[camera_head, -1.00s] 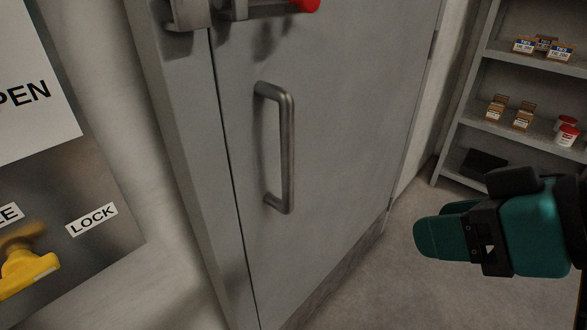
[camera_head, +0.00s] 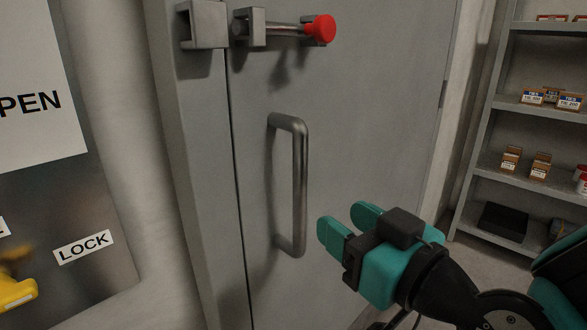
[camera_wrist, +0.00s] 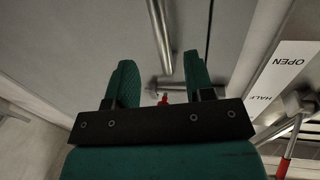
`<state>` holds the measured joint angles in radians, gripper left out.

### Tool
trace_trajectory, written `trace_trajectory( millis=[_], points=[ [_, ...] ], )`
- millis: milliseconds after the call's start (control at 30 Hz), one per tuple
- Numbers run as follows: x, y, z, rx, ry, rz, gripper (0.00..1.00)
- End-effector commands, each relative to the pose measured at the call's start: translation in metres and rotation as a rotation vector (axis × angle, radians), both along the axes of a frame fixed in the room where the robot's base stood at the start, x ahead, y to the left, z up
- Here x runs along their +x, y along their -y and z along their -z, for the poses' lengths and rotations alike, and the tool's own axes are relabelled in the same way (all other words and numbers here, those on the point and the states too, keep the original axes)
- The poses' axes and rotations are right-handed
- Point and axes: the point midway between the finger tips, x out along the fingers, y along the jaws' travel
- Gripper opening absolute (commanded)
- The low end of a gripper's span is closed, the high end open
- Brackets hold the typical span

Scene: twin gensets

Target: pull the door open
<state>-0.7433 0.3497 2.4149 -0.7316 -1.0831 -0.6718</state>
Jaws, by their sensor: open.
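The grey metal door (camera_head: 370,110) is shut against its frame in the head view. Its vertical bar handle (camera_head: 301,190) is near the door's left edge. Above the handle is a bolt with a red knob (camera_head: 321,28), drawn to the right, clear of the square keeper (camera_head: 204,26) on the frame. My teal gripper (camera_head: 344,222) is open and empty, to the right of the handle's lower half and apart from it. In the wrist view the handle (camera_wrist: 161,40) shows beyond and between the two open fingers (camera_wrist: 160,75).
A panel with a LOCK label (camera_head: 84,247) and a yellow lever (camera_head: 18,293) is on the left wall. Shelves (camera_head: 495,130) with small boxes stand at the right. Floor is clear between the door and the shelves.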

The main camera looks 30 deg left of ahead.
Motion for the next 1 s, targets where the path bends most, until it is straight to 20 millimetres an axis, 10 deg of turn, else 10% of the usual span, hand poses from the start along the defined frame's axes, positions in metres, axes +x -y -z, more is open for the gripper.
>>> trace_trajectory(
  millis=[600,1000],
  points=[
    [0.045,-0.083,-0.006,-0.003,-0.002,-0.002,0.48],
    [0.058,-0.104,-0.001,-0.001,-0.002,-0.001,0.48]
  ],
)
